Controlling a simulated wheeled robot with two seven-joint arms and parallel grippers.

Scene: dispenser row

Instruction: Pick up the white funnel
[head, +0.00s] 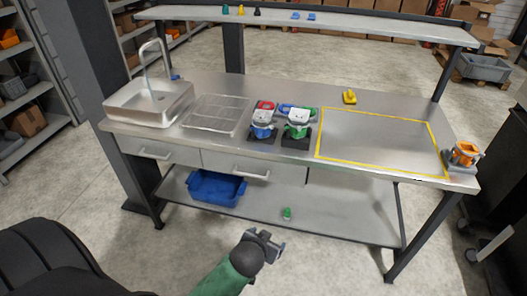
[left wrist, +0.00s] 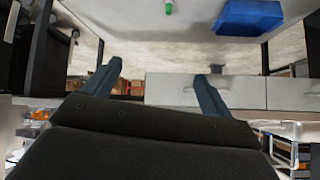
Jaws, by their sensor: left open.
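I cannot make out a separate white funnel with certainty. Two small machines stand mid-bench, a blue one (head: 262,128) with a red part behind it and a green one (head: 297,131). Both have whitish parts on top, too small to tell whether one is a funnel. My left gripper (head: 268,241) is low in front of the bench, open and empty, well apart from everything on it. Its two fingers also show spread in the left wrist view (left wrist: 157,76). My right gripper is in neither view.
The steel bench has a sink (head: 150,103) at left, a yellow-outlined area (head: 375,142) at right and an orange device (head: 464,155) at the right end. A blue bin (head: 215,188) and a small green item (head: 287,213) sit on the lower shelf.

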